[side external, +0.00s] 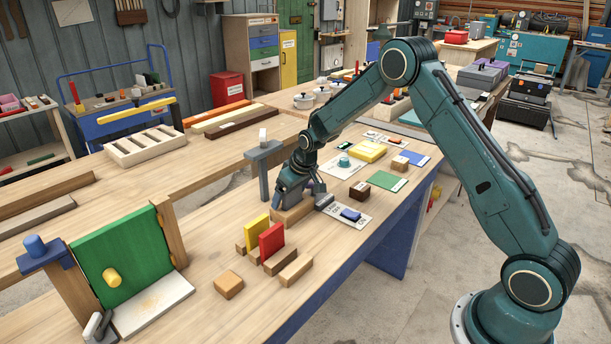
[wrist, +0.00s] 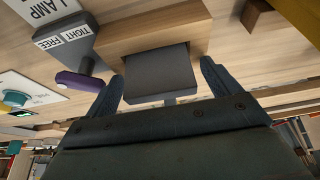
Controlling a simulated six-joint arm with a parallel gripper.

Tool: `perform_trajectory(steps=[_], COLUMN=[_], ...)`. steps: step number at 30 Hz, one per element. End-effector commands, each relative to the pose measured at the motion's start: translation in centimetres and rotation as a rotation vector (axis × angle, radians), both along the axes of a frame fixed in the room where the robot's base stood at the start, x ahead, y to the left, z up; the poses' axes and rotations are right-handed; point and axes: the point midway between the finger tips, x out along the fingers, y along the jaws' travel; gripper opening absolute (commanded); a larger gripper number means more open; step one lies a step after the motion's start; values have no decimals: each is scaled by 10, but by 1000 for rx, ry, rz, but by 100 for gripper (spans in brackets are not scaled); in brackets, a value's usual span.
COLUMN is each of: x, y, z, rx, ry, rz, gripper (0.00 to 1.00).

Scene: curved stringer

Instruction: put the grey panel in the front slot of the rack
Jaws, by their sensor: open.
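The grey panel (wrist: 158,70) stands at a wooden block (wrist: 150,25) in the wrist view. My gripper (wrist: 162,84) is open, with one finger on either side of the panel and a gap visible at each side. In the side view my gripper (side external: 292,200) points down over the wooden block (side external: 291,214) and hides the panel. The rack (side external: 257,256), made of wooden bars, stands nearer the side camera. A yellow panel (side external: 256,231) and a red panel (side external: 271,239) stand upright in it. A gap without a panel shows between the red panel and the nearest bar (side external: 296,270).
A clamp (wrist: 66,40) labelled TIGHT and FREE, with a purple handle (wrist: 80,80), sits close beside the block. A grey T-shaped post (side external: 264,168) rises beside my gripper.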

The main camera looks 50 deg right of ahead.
Motion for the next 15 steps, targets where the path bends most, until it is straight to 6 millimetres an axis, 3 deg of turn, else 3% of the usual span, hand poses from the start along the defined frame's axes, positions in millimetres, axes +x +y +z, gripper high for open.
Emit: perform_trajectory(steps=[8,15], x=[0,0], y=[0,0], z=[0,0], rx=[0,0], ry=[0,0], rz=[0,0], gripper=[87,41])
